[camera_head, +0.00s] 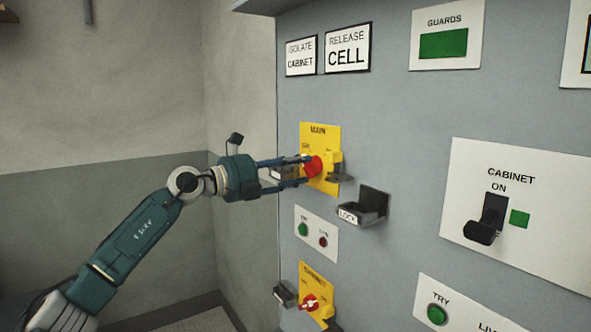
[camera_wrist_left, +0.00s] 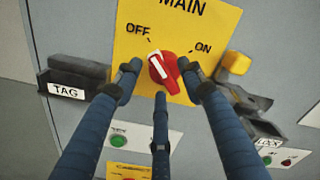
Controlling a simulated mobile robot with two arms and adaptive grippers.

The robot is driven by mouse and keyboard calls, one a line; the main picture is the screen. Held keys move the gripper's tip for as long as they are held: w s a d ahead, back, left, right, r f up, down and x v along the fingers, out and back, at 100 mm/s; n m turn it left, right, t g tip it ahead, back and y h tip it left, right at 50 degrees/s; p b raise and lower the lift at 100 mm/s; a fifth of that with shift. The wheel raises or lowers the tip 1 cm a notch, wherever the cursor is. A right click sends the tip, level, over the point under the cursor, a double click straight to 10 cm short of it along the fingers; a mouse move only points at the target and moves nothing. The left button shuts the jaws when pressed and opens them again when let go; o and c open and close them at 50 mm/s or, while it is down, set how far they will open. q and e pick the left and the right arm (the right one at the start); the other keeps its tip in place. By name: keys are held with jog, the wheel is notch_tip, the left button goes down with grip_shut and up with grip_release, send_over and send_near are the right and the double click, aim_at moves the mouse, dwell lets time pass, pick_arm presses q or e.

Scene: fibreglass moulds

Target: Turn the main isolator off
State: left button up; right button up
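The main isolator is a yellow plate (camera_head: 329,133) marked MAIN on the grey panel, with a red rotary knob (camera_head: 313,167). In the left wrist view the red knob (camera_wrist_left: 164,70) has a white pointer stripe, tilted to the upper left, towards the OFF word; ON is printed to the right. My left gripper (camera_head: 306,171) is at the knob, its fingers around it. In the left wrist view the left gripper (camera_wrist_left: 160,72) has fingertips on both sides, with a gap on the left, and a third finger below. My right gripper is in neither view.
A yellow block (camera_wrist_left: 235,63) sticks out right of the knob. A TAG holder (camera_wrist_left: 72,84) is to the left and a LOCK tray (camera_head: 363,207) to the lower right. A second yellow plate (camera_head: 316,285) with a red switch is below. A black cabinet lever (camera_head: 487,220) protrudes at right.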

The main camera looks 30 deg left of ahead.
pick_arm(q)
jog(key=v, duration=1.2)
dwell(0.6)
jog(key=shift+a+f, duration=0.1)
jog(key=shift+f, duration=0.05)
dwell(0.3)
